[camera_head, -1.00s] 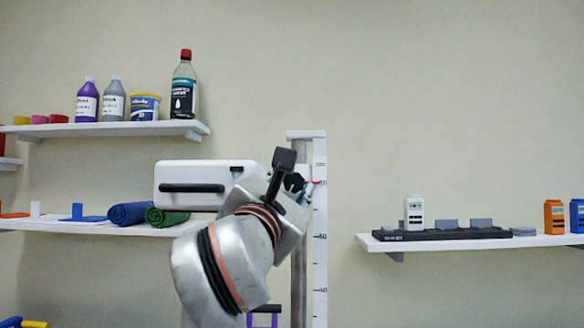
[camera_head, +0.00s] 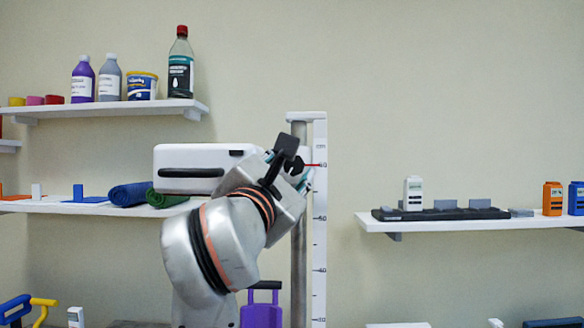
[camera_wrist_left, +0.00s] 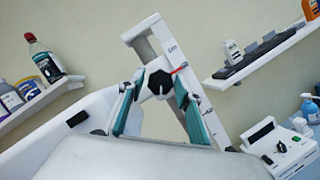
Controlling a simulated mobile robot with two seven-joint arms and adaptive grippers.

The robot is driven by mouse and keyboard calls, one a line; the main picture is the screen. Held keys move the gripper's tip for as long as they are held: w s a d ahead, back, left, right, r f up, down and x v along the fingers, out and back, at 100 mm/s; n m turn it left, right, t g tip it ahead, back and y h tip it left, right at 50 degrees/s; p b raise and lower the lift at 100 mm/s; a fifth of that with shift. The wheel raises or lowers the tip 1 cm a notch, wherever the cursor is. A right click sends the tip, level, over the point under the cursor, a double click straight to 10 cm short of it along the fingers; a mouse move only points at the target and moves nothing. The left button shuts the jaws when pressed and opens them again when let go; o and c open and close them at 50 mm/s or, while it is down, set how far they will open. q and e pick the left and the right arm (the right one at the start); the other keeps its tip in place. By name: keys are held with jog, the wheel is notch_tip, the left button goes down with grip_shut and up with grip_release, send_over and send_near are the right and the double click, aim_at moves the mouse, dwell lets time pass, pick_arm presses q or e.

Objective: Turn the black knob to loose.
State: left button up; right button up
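The black knob (camera_wrist_left: 160,83) is at the upper middle of the left wrist view, on a pale upright with a red pointer beside it. In the head view the knob (camera_head: 294,165) is partly hidden behind my left gripper. My left gripper (camera_wrist_left: 157,90) has its two teal-padded fingers apart, one on each side of the knob. I cannot tell whether either finger touches it. In the head view my left gripper (camera_head: 284,162) is up against the post, left of its scale. My right gripper is not in view. The knob's setting cannot be read.
A white case (camera_head: 200,158) with a black handle is close left of my gripper. A shelf with bottles (camera_head: 110,110) is at upper left, and a shelf with a black tray (camera_head: 440,215) is at right. The wall between post and right shelf is clear.

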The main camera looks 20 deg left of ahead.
pick_arm(q)
jog(key=shift+s, duration=0.15)
jog(key=v, duration=0.7)
jog(key=shift+s+f, duration=0.1)
jog(key=shift+s, duration=0.05)
dwell(0.3)
